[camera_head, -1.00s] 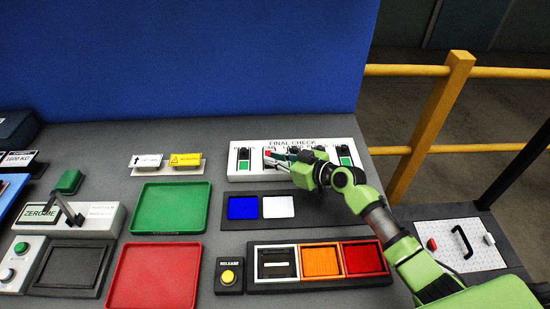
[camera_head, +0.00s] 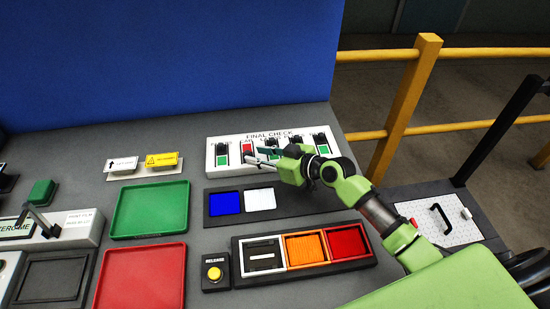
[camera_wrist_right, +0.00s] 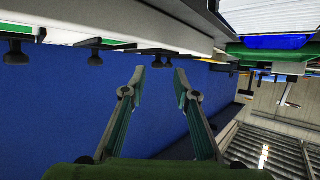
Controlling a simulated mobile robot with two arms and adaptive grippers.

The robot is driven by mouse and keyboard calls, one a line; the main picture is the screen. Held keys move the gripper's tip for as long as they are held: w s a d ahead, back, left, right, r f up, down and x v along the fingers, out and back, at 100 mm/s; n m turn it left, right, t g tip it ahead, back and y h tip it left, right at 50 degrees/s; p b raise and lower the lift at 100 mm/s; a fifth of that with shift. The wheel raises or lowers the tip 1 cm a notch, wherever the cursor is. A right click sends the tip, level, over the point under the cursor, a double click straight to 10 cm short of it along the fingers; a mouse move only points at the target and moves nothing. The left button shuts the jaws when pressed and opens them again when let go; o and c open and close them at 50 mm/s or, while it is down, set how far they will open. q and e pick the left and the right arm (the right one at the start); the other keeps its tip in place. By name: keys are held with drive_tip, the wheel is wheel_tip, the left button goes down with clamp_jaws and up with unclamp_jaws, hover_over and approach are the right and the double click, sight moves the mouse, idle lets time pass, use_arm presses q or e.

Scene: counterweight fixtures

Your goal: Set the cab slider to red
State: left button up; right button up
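The white FINAL CHECK panel (camera_head: 213,142) stands at the back of the bench with a row of black-knobbed sliders. The second slot from the left, labelled CAB, shows a red window (camera_head: 247,148). The first slot (camera_head: 222,159) and the far-right slot (camera_head: 321,159) show green. My right gripper (camera_head: 256,160) is in front of the panel, with its fingertips just below and right of the red window. In the right wrist view the fingers (camera_wrist_right: 160,75) are apart with nothing between them, and black knobs (camera_wrist_right: 96,58) show near them. My left gripper is not in view.
In front of the panel lie a tray with blue and white plates (camera_head: 210,213) and a rack with black, orange and red bins (camera_head: 242,272). Green (camera_head: 188,210) and red (camera_head: 184,270) trays lie left. A yellow RELEASE button (camera_head: 214,273) sits nearby.

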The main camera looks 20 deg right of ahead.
drive_tip(key=v, duration=0.9)
drive_tip(key=shift+s+d, duration=0.15)
drive_tip(key=shift+s, duration=0.1)
